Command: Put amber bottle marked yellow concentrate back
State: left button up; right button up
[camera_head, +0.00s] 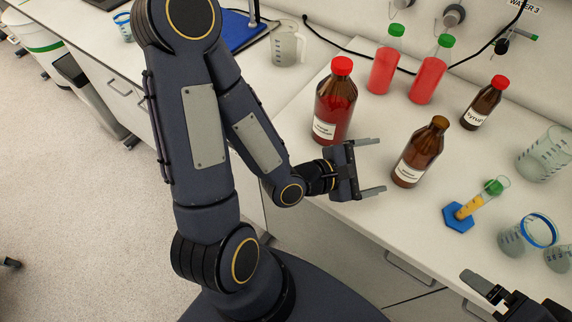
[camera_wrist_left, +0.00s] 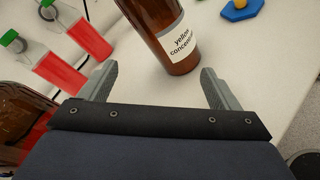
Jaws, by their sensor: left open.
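The amber bottle marked yellow concentrate (camera_head: 421,150) stands upright on the white bench, with a brown cap and a white label. In the left wrist view the bottle (camera_wrist_left: 170,32) shows its label, readable as "yellow concentrate"; its top is cut off. My left gripper (camera_head: 378,165) is open and empty, its fingers pointing at the bottle from the left, apart from it. In the left wrist view the open fingers (camera_wrist_left: 157,74) lie either side of the bottle's base, short of it. My right gripper (camera_head: 484,291) is partly in view at the lower right corner.
A red-capped amber bottle (camera_head: 336,103) stands close behind my left gripper. Two green-capped red bottles (camera_head: 384,69) (camera_head: 429,80), a syrup bottle (camera_head: 483,103), a blue-based cylinder (camera_head: 459,218) and beakers (camera_head: 546,153) stand around. A blue mat (camera_head: 240,33) lies far left.

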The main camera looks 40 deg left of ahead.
pick_arm(q)
jog(key=a+m+y, duration=0.1)
jog(key=a+m, duration=0.1)
jog(key=a+m+g+y, duration=0.1)
jog(key=a+m, duration=0.1)
jog(key=m, duration=0.1)
jog(key=a+m+g+y, duration=0.1)
jog(key=a+m, duration=0.2)
jog(key=shift+s+r+y, duration=0.25)
jog(key=shift+s+y, duration=0.05)
jog(key=s+a+m, duration=0.1)
jog(key=s+a+r+m+g+y, duration=0.1)
jog(key=s+a+r+m+y, duration=0.1)
jog(key=a+m, duration=0.1)
jog(key=shift+a+g, duration=0.1)
jog(key=shift+g, duration=0.3)
jog(key=s+a+r+m+g, duration=0.1)
jog(key=s+r+m, duration=0.1)
jog(key=s+m, duration=0.2)
jog(key=s+r+m+g+h, duration=0.1)
jog(key=s+m, duration=0.3)
jog(key=s, duration=0.4)
jog(key=shift+a+r+m+g, duration=0.3)
jog(key=shift+a+r+g, duration=0.1)
jog(key=shift+r+g, duration=0.2)
